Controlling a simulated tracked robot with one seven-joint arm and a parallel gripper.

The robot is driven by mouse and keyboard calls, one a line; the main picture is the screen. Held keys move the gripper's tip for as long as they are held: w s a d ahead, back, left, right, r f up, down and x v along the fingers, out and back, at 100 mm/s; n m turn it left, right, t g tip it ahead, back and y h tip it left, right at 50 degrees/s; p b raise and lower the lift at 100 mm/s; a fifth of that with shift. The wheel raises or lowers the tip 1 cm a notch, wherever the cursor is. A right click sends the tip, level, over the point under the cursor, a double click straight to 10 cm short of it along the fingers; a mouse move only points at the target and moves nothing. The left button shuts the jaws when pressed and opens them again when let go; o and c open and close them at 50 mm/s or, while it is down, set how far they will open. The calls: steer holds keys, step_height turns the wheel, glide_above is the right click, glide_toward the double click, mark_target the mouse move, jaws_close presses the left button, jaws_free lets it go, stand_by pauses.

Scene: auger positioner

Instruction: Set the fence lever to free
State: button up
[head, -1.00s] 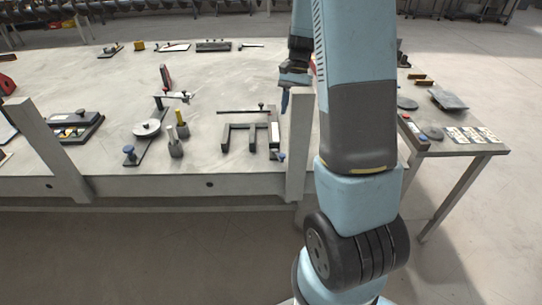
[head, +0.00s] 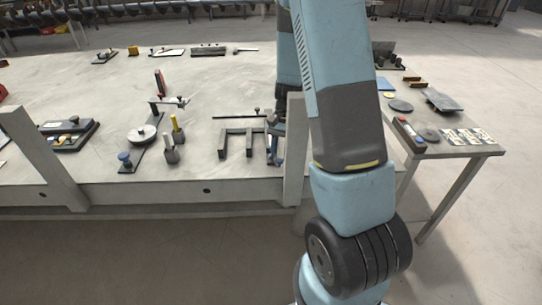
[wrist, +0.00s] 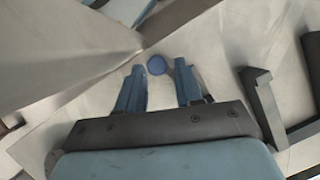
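My gripper (wrist: 160,88) is open in the wrist view, its two blue fingers apart. A round blue knob (wrist: 156,65) shows between and just beyond the fingertips; whether they touch it I cannot tell. In the head view my gripper (head: 276,150) is low at the right end of a dark E-shaped fixture (head: 238,143), partly hidden by my arm. This fixture has a thin dark rod (head: 236,117) behind it. Part of it (wrist: 262,100) shows at right in the wrist view. No marking for free is readable, and I cannot confirm which part is the fence lever.
A grey table post (head: 294,150) stands close to my gripper. A side table (head: 450,150) is at right.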

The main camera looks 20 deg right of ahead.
steer(key=shift+s+f, duration=0.1)
steer(key=shift+f, duration=0.2)
steer(key=shift+c, duration=0.2)
jaws_close()
